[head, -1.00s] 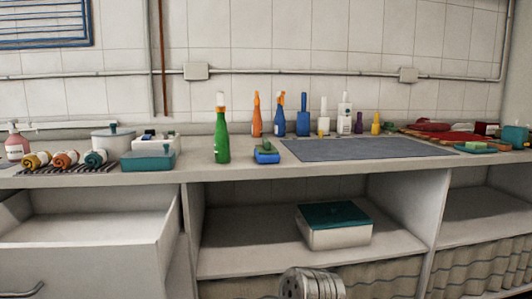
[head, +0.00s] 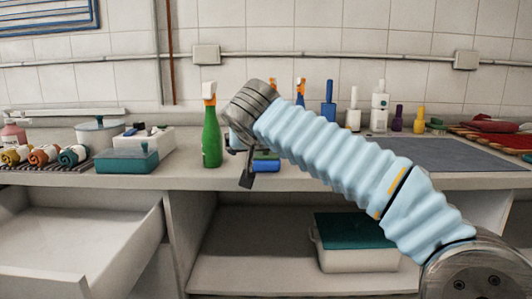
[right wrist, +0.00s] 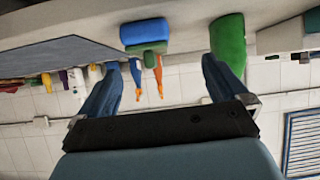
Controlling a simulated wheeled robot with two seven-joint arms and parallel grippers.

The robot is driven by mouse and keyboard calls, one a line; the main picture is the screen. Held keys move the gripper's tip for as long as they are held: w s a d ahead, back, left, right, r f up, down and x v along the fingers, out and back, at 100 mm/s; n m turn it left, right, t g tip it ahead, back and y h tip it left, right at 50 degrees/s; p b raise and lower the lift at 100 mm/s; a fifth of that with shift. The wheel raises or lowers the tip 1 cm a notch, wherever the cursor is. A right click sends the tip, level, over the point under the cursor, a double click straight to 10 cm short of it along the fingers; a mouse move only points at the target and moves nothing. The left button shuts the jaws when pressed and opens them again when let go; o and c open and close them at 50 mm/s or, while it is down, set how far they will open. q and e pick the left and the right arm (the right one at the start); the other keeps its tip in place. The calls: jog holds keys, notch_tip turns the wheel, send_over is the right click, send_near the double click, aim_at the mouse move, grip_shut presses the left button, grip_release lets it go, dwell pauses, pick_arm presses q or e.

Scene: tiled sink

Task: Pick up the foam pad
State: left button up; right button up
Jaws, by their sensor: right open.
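A blue block (head: 266,162), which seems to be the foam pad, lies near the counter's front edge, partly hidden behind my right arm. In the right wrist view, which is upside down, the blue block (right wrist: 145,31) shows with a smaller green piece (right wrist: 148,52) against it. My right gripper (head: 242,165) reaches over the counter edge just left of the block in the head view. In the wrist view the right gripper (right wrist: 162,68) is open, its fingers apart, with nothing between them touching. My left gripper is out of view.
A green spray bottle (head: 211,135) stands close left of the right gripper. Orange and blue bottles stand behind. A grey mat (head: 430,153) lies to the right, a teal box (head: 126,160) to the left. Below are an open drawer (head: 80,245) and a shelf with a lidded box (head: 355,258).

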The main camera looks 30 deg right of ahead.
aim_at(266, 156)
jog(key=shift+m, duration=0.4)
jog(key=w+d, duration=0.1)
jog(key=w+d+f, duration=0.1)
jog(key=w+d, duration=0.3)
jog(key=shift+w+d+f+p, duration=0.15)
jog(key=shift+w+f+p, duration=0.05)
jog(key=shift+f+p, duration=0.2)
jog(key=p+x, duration=0.1)
jog(key=x, duration=0.4)
jog(key=shift+w+d+f, duration=0.1)
jog(key=shift+d+f, duration=0.05)
jog(key=c, duration=0.9)
